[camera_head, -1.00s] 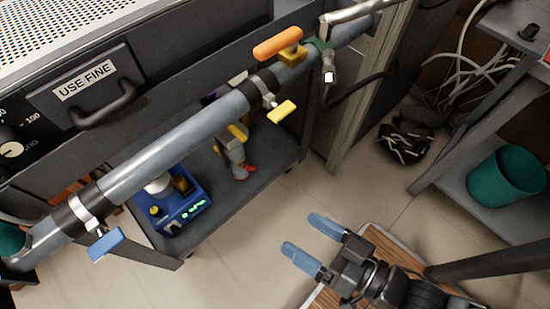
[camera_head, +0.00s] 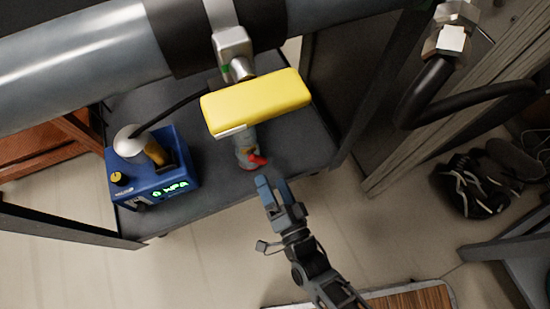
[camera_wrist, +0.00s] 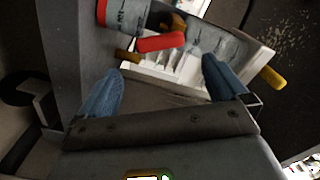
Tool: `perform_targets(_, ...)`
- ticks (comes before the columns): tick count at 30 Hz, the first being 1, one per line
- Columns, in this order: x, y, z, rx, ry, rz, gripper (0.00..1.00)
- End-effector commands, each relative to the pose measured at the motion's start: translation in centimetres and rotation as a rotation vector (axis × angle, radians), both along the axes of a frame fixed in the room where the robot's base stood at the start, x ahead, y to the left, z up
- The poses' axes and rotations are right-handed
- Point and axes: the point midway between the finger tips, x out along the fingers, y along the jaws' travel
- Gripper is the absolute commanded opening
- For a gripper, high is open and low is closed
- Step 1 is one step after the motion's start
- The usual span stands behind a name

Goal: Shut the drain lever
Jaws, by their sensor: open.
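A red lever (camera_head: 256,160) shows low on a grey fitting (camera_head: 243,145) above the lower shelf. No drain label is readable, so I cannot tell for sure that it is the drain lever. In the wrist view a red handle (camera_wrist: 161,42) lies beyond and between my fingertips, beside a grey and red cylinder (camera_wrist: 122,14). My gripper (camera_head: 272,184) is open and empty, just below and right of the red lever in the head view, apart from it. The blue fingers also show in the wrist view (camera_wrist: 160,68).
A blue device (camera_head: 152,170) stands on the dark shelf (camera_head: 215,198) at left. A white tray (camera_wrist: 185,75) shows in the wrist view. Black cables (camera_head: 465,185) lie on the floor at right.

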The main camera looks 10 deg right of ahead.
Motion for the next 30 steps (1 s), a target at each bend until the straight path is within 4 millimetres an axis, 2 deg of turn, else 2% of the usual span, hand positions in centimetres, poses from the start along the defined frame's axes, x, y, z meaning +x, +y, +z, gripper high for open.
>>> perform_targets(9, 4.6, 1.2, -0.1, -0.001, -0.001, -0.001, 1.00)
perform_targets(15, 6.4, 1.7, 0.0, -0.003, -0.001, -0.002, 1.00)
perform_targets(25, 6.8, 1.9, 0.1, -0.002, 0.001, -0.001, 1.00)
perform_targets(30, 6.8, 1.9, 0.1, -0.003, 0.001, -0.001, 0.85)
